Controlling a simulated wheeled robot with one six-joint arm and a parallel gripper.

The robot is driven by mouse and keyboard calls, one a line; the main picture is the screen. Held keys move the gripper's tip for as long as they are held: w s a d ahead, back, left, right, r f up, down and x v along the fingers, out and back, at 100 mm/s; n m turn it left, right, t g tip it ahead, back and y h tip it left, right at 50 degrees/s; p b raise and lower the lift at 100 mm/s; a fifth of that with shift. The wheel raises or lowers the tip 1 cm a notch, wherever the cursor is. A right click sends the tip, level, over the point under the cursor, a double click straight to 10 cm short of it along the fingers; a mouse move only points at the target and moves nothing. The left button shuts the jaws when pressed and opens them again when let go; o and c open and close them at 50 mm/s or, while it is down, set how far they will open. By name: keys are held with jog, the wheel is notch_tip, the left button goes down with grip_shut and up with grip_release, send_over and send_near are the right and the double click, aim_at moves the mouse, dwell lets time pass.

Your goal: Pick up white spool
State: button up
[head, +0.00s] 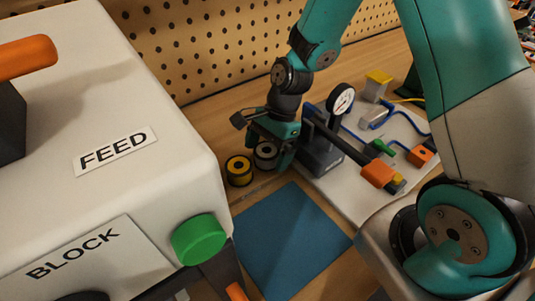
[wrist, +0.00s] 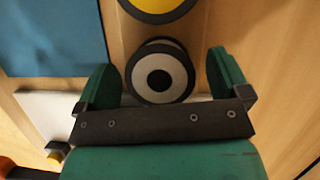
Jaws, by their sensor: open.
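The white spool (head: 265,153) stands on the wooden bench in the head view, next to a yellow spool (head: 238,168). In the wrist view the white spool (wrist: 160,76) shows end-on, with a white ring, a dark hub and a black rim. My gripper (head: 275,142) is over the white spool, its jaws open. In the wrist view my gripper's two green fingers (wrist: 162,78) appear on the left and right of the white spool, with gaps on both sides. The spool's near edge is close to the dark gripper bar. I cannot tell the height between fingers and bench.
The yellow spool (wrist: 155,5) is just beyond the white one. A blue mat (head: 290,240) lies in front. A white board with a gauge (head: 341,99) and orange-handled lever (head: 377,173) stands to the right. A large white machine (head: 110,130) is at left; a pegboard (head: 220,45) stands behind.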

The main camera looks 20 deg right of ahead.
jog(key=c, duration=1.1)
jog(key=shift+o, duration=0.2)
jog(key=shift+r, duration=0.1)
